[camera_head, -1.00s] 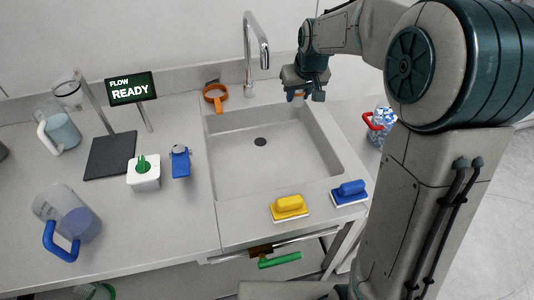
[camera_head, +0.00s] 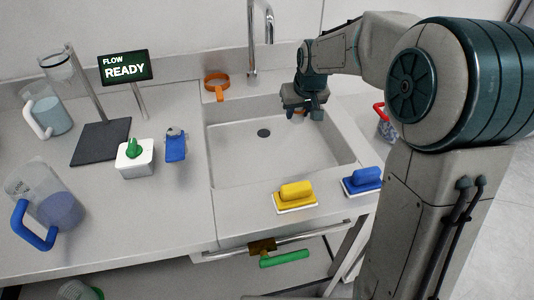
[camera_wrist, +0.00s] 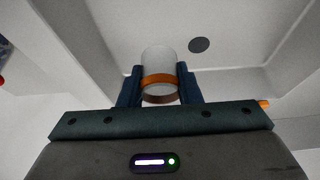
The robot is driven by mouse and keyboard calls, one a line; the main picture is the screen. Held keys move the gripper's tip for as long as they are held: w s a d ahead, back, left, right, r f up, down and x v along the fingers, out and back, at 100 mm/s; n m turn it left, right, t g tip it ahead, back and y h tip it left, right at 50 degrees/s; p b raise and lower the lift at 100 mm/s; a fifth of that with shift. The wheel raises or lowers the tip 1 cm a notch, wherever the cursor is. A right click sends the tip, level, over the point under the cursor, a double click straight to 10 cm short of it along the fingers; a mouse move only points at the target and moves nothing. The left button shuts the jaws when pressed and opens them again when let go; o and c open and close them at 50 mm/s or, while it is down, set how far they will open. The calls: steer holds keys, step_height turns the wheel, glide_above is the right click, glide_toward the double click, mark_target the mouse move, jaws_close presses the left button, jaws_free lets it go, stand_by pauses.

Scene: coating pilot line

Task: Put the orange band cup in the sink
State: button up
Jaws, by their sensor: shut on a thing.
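The orange band cup (camera_wrist: 158,66) is a pale cup with an orange band, seen in the wrist view. My gripper (camera_wrist: 160,88) is shut on it, one dark finger on each side of the band. In the head view my gripper (camera_head: 305,112) is over the right back part of the sink (camera_head: 265,165), and a bit of orange shows at its fingers. The rest of the cup is hidden there. The sink is a grey basin with a dark drain (camera_head: 264,133), which also shows beyond the cup in the wrist view (camera_wrist: 199,45). I cannot tell whether the cup touches the basin.
A metal faucet (camera_head: 251,45) stands behind the sink, with an orange ring-shaped item (camera_head: 217,87) to its left. A yellow-handled brush (camera_head: 295,196) and a blue one (camera_head: 362,181) lie along the front edge. A blue-handled jug (camera_head: 55,205) stands at left.

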steer(key=s+a+f, duration=0.1)
steer(key=a+f, duration=0.1)
steer(key=a, duration=0.1)
steer(key=s+a+f, duration=0.1)
steer(key=a+f, duration=0.1)
steer(key=a, duration=0.1)
steer(key=s+a+f, duration=0.1)
steer(key=a+f, duration=0.1)
steer(key=a, duration=0.2)
steer(key=shift+s+f, duration=0.1)
steer(key=shift+s, duration=0.05)
steer(key=shift+f+b, duration=0.35)
steer(key=shift+f, duration=1.65)
steer(key=shift+f, duration=0.15)
steer(key=o, duration=0.9)
steer(key=shift+o, duration=0.2)
